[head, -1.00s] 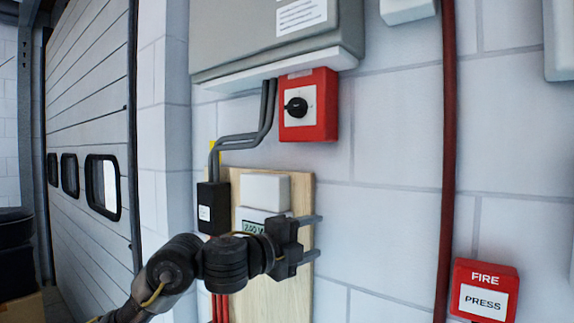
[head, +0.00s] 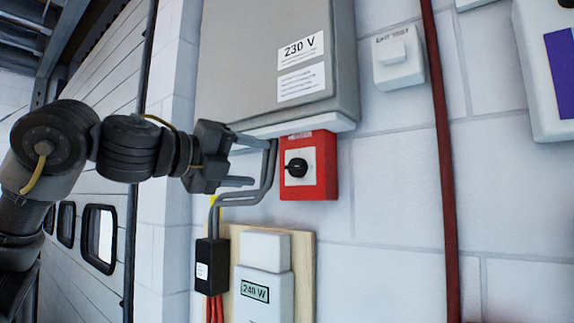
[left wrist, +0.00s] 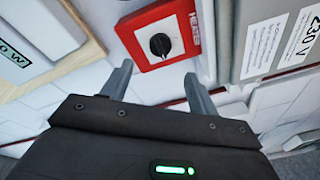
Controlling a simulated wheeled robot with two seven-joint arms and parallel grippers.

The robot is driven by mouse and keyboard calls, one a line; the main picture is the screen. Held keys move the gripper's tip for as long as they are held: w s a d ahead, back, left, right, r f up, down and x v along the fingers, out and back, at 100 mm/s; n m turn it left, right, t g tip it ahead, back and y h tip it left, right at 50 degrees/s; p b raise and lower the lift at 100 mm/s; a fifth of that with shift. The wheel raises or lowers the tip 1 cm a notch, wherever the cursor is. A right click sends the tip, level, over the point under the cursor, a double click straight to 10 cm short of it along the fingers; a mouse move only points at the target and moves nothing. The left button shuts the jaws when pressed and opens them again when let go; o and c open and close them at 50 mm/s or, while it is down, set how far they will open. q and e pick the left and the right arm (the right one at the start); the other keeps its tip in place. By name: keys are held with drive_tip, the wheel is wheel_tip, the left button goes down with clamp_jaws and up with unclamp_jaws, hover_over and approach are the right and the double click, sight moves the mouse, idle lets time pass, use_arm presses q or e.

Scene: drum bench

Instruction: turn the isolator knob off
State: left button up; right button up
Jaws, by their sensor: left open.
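The isolator knob (head: 297,168) is a black rotary knob on a white plate in a red box (head: 322,180), mounted on the wall below the grey 230 V cabinet. In the head view my left gripper (head: 254,162) is open and empty, just left of the red box, its fingers pointing toward it. In the left wrist view the knob (left wrist: 160,45) shows beyond the two spread fingers of the left gripper (left wrist: 158,80), with a gap between. The knob's bar lies roughly level in the head view. My right gripper is in neither view.
The grey cabinet (head: 340,60) overhangs just above the red box. Grey conduits (head: 262,188) run beside my fingers down to a black box (head: 212,266). A meter (head: 262,293) sits below on a wooden board. A red pipe (head: 443,150) runs down the wall at right.

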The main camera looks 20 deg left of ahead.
sight(291, 168)
use_arm(q)
drive_tip(key=p+x, duration=0.4)
drive_tip(key=x, duration=0.5)
drive_tip(key=shift+r+p, duration=0.15)
drive_tip(key=shift+p, duration=0.25)
drive_tip(key=shift+w+d, duration=0.2)
drive_tip(key=shift+w, duration=0.1)
drive_tip(key=c, duration=1)
drive_tip(key=shift+f+n+b, duration=0.3)
drive_tip(key=shift+n+b, duration=0.1)
drive_tip(key=shift+b, duration=0.1)
drive_tip(key=n+b, duration=0.3)
drive_tip(key=n, duration=0.1)
drive_tip(key=n+t+b, duration=0.1)
drive_tip(key=n+b, duration=0.3)
drive_tip(key=n+t+b, duration=0.1)
drive_tip(key=n+b, duration=0.3)
drive_tip(key=shift+d+f+y, duration=0.2)
drive_tip(key=shift+f+y, duration=0.1)
drive_tip(key=shift+f, duration=0.05)
drive_tip(key=n+b, duration=0.3)
drive_tip(key=n, duration=0.1)
drive_tip(key=shift+s+t+y, duration=0.1)
drive_tip(key=shift+t+y, duration=0.2)
drive_tip(key=shift+r+n+y+b, duration=0.2)
drive_tip(key=shift+n+y+b, duration=0.1)
drive_tip(key=shift+n+b, duration=1.05)
drive_tip(key=shift+n, duration=0.25)
